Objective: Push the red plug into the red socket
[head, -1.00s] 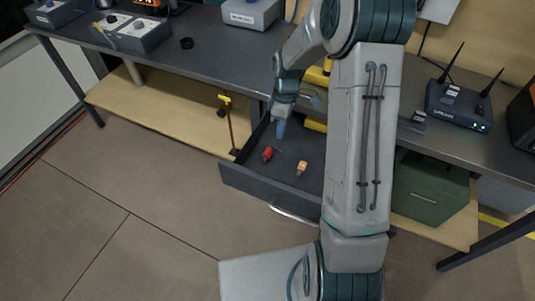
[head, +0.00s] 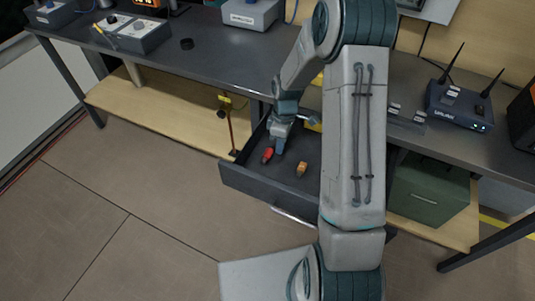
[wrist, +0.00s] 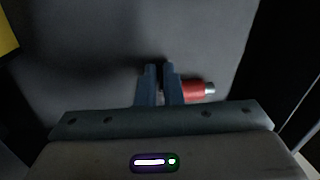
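The red plug (head: 267,155) lies in the open drawer, near its left side. It also shows in the wrist view (wrist: 197,90), on its side with a pale metal tip pointing right. My gripper (head: 277,148) is down in the drawer, just right of the plug. In the wrist view my gripper's two fingers (wrist: 160,78) are close together with a narrow dark gap. The plug's red body appears at the right finger's outer side, its left end hidden. Nothing is clearly held between the fingers. I cannot make out the red socket.
An orange plug (head: 302,169) lies in the drawer (head: 245,182), to the right. The desk (head: 210,55) overhangs the drawer's back. A grey box with sockets (head: 140,33), a black ring (head: 187,44) and a router (head: 460,105) stand on it. A green cabinet (head: 425,190) is right.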

